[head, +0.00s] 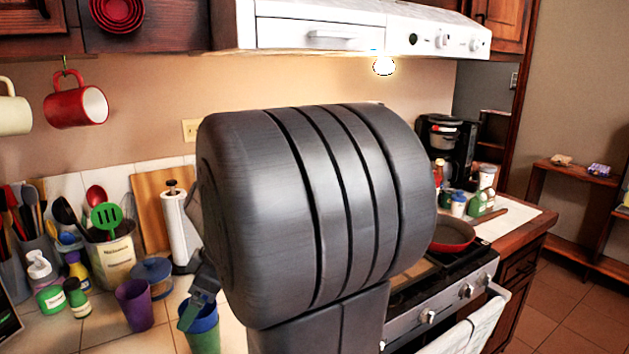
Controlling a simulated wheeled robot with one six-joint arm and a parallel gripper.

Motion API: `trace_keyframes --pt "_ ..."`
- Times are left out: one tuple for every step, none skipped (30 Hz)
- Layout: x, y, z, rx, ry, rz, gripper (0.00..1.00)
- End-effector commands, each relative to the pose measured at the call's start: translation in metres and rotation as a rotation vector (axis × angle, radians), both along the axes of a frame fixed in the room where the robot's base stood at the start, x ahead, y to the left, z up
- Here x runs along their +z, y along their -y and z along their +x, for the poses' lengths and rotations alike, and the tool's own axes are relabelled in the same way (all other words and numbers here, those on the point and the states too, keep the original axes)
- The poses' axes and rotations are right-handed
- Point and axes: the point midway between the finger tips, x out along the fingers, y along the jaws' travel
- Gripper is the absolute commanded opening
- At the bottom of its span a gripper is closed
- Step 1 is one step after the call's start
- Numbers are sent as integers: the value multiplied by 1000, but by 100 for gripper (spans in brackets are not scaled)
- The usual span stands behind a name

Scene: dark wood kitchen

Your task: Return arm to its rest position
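A large dark grey joint of my arm (315,205) fills the middle of the head view and hides much of the counter and stove. Part of my gripper (200,295) shows at the left below this joint, pointing down. It is at a blue and green cup (205,338) on the tiled counter. The gripper overlaps the cup's rim in the picture; I cannot tell if they touch. Only one side of the gripper shows clearly, so its opening and anything between its fingers cannot be made out.
A paper towel roll (178,230) stands behind. A red pan (452,238) sits on the stove (440,305). A white range hood (350,28) and hanging mugs (76,104) are above.

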Motion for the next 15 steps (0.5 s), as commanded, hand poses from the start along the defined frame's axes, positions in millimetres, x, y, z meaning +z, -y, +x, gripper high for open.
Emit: trace_keyframes --pt "-11 -6 -2 3 -5 -2 89" --pt "-16 -8 -2 3 -4 -2 89" --pt "-21 -11 -2 2 -3 -1 89" --pt "-25 -12 -2 2 -1 -1 89" --pt "-27 -11 -1 1 1 0 89" --pt "-29 -11 -1 -1 1 1 89" --pt "-30 -11 -1 -1 1 1 89" --pt "-31 -11 -1 -1 1 0 89" --pt "-33 -11 -1 -1 1 0 89" --pt "-27 -11 -1 -1 1 0 89" --pt "-25 -11 -1 -1 1 0 89" --pt "-24 -11 -1 0 0 0 89" --pt "-24 -11 -1 0 0 0 89" --pt "-24 -11 -1 0 0 0 89" --pt "-24 -11 -1 0 0 0 89"
